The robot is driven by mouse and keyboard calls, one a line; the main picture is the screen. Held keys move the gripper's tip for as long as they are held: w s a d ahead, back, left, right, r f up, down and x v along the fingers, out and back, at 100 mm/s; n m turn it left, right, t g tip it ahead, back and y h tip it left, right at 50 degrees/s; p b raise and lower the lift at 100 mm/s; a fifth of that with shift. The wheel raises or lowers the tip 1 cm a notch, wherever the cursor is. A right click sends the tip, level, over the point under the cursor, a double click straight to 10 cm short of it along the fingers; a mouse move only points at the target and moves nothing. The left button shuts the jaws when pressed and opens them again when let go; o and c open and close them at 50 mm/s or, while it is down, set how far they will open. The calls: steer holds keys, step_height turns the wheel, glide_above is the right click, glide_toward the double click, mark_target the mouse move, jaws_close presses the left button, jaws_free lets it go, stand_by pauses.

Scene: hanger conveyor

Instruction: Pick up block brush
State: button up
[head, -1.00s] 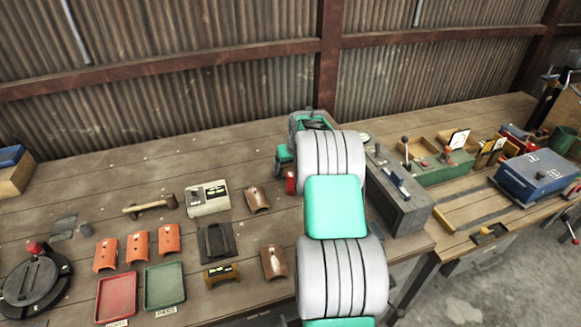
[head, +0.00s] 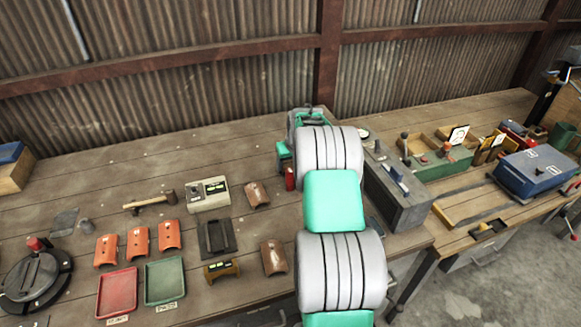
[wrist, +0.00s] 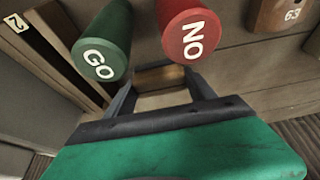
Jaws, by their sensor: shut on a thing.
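A brown wooden block, which I take to be the block brush (wrist: 160,75), sits between the fingers of my gripper (wrist: 162,90) in the wrist view. A paler part shows just below the wood; I cannot make out bristles. My gripper is shut on it. In the head view my own arm covers most of the gripper and hides the brush. I cannot tell whether the brush touches the bench or is clear of it.
A green GO cylinder (wrist: 102,60) and a red NO cylinder (wrist: 190,35) stand close to the fingers; the red one (head: 290,179) shows left of my arm. A grey box (head: 400,205) is at right. A hammer (head: 150,202) and trays lie left.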

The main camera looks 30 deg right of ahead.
steer(key=shift+c, duration=0.7)
steer(key=shift+r, duration=0.25)
step_height(320, 180, up, 2)
steer(key=shift+w+r+b, duration=0.1)
steer(key=shift+r+b, duration=0.1)
steer(key=shift+b, duration=0.25)
steer(key=s+a+r+b, duration=0.4)
steer(key=s+r, duration=0.6)
steer(key=s, duration=0.3)
steer(key=shift+a+b, duration=0.4)
steer(key=shift+a, duration=0.35)
